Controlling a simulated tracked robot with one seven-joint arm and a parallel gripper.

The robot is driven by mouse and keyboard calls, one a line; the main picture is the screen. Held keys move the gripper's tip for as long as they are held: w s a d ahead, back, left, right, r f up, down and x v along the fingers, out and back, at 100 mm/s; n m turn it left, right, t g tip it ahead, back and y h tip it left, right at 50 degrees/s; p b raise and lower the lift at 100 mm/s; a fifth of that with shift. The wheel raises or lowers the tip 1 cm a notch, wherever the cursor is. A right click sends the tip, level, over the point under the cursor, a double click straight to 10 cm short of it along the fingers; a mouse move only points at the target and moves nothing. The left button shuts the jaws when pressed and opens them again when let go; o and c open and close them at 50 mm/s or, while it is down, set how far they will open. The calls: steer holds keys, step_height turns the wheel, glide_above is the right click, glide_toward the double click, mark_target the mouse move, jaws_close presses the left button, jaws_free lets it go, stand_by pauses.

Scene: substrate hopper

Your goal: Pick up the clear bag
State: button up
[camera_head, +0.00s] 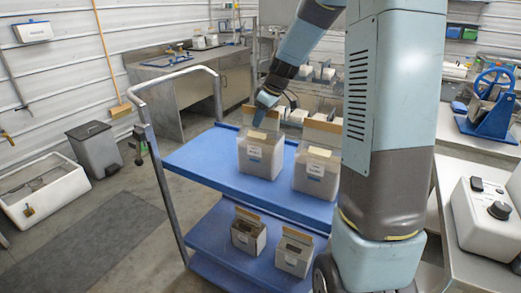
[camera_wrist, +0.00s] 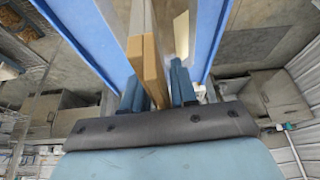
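Two clear bags with whitish contents, white labels and tan top strips stand upright on the blue cart's upper shelf: a left bag (camera_head: 260,155) and a right bag (camera_head: 316,172). My gripper (camera_head: 265,103) is at the top of the left bag, pointing down. In the wrist view, my gripper (camera_wrist: 157,92) has one finger on each side of the tan strip (camera_wrist: 150,65). The fingers are apart with the strip between them; I cannot tell whether they press on it. The left bag appears to rest on the shelf.
The blue cart (camera_head: 205,160) has a metal handle at its left. Two smaller bags (camera_head: 248,235) (camera_head: 293,256) stand on its lower shelf. A bench with a white device (camera_head: 490,215) is at right. The shelf's left part is clear.

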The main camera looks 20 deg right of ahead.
jaws_close()
steer(key=shift+r, duration=0.2)
stand_by(0.3)
